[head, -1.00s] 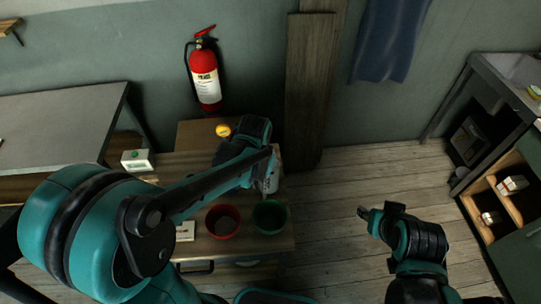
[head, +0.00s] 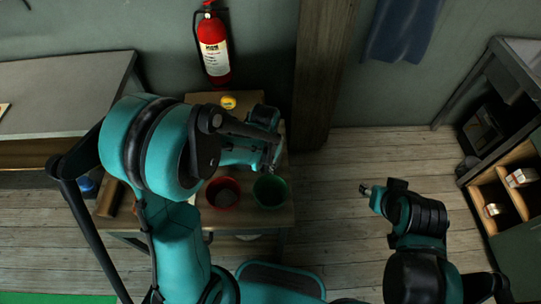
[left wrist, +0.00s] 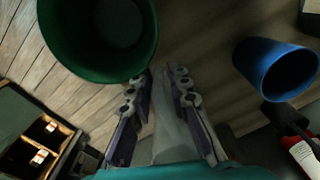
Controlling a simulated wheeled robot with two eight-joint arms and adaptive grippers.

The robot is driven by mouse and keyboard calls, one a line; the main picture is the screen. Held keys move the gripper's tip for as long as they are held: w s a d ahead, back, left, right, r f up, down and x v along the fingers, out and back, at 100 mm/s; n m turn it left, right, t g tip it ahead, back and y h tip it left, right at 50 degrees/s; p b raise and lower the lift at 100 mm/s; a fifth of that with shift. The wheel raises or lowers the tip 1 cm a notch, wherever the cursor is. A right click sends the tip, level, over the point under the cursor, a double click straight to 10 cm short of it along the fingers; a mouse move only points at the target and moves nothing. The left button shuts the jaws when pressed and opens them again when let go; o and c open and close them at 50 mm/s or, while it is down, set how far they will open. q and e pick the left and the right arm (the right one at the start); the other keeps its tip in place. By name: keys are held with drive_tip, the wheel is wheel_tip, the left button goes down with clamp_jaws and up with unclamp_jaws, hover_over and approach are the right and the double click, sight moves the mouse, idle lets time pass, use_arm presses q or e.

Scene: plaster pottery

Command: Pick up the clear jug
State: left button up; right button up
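The clear jug is hard to make out. In the left wrist view a pale, see-through shape (left wrist: 172,130), likely the jug, lies between the fingers of my left gripper (left wrist: 160,85). The fingers stand apart, and I see no clear grip on it. In the head view my left gripper (head: 274,160) is over the right side of the small wooden table, just behind the green pot (head: 270,191); my own arm hides much of that area. My right gripper (head: 366,189) hangs over the floor, away from the table; its fingers are too small to judge.
A red pot (head: 223,193) stands left of the green one. A yellow round thing (head: 228,102) lies at the table's back. The left wrist view shows a blue cup (left wrist: 275,68). A fire extinguisher (head: 214,48) hangs on the wall. Open floor lies right of the table.

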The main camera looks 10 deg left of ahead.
use_arm(q)
clamp_jaws()
drive_tip(key=shift+r, duration=0.2)
